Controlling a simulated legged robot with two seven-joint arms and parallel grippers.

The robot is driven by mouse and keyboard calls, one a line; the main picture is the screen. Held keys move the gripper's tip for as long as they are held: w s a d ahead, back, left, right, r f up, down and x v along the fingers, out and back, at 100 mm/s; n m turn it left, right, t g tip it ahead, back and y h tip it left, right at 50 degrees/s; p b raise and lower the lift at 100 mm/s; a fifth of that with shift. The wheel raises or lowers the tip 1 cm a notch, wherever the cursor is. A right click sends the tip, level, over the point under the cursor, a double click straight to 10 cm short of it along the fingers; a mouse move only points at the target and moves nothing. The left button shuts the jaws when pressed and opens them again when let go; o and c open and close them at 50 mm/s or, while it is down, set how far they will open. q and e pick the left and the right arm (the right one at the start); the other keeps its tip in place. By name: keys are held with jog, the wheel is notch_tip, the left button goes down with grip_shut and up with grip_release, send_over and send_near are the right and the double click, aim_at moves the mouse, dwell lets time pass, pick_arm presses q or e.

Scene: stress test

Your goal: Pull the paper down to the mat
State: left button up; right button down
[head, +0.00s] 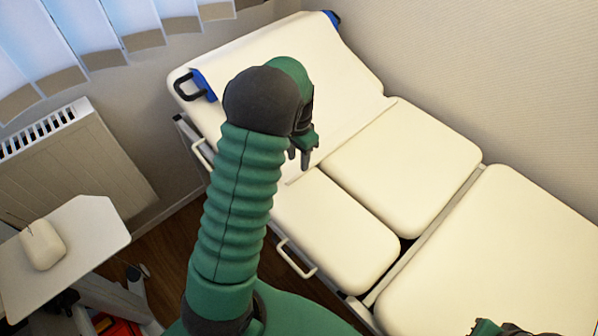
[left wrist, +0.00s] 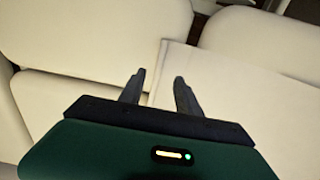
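A pale paper sheet (head: 335,125) lies over the raised head section of a cream examination couch. It comes from the roll end, between blue holders (head: 203,86), and its lower edge lies near the split cushions. In the left wrist view the paper (left wrist: 235,85) shows a corner and side edge by the fingers. My left gripper (head: 300,158) is over this lower edge; its fingers (left wrist: 160,85) are apart, with the paper's side edge running between them. Contact cannot be told. My right gripper (head: 496,328) is only partly in view at the bottom. No separate mat stands out from the cream cushions (head: 405,165).
A second small cushion (head: 335,230) and a large cushion (head: 500,255) continue the couch. White side handles (head: 297,260) stick out at its left edge. A side table (head: 90,240) bears a cream mouse-like object (head: 42,245). A radiator (head: 75,165) stands by the wall.

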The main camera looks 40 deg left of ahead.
aim_at(297, 173)
pick_arm(q)
jog(key=f, duration=0.5)
jog(key=shift+s+a+f+b, duration=0.15)
jog(key=shift+a+f+b, duration=0.1)
jog(key=shift+a+b, duration=0.15)
jog(key=shift+d+f, duration=0.3)
jog(key=shift+d, duration=0.1)
jog(key=shift+d+r, duration=0.1)
jog(key=shift+a, duration=0.25)
jog(key=c, duration=0.6)
grip_shut()
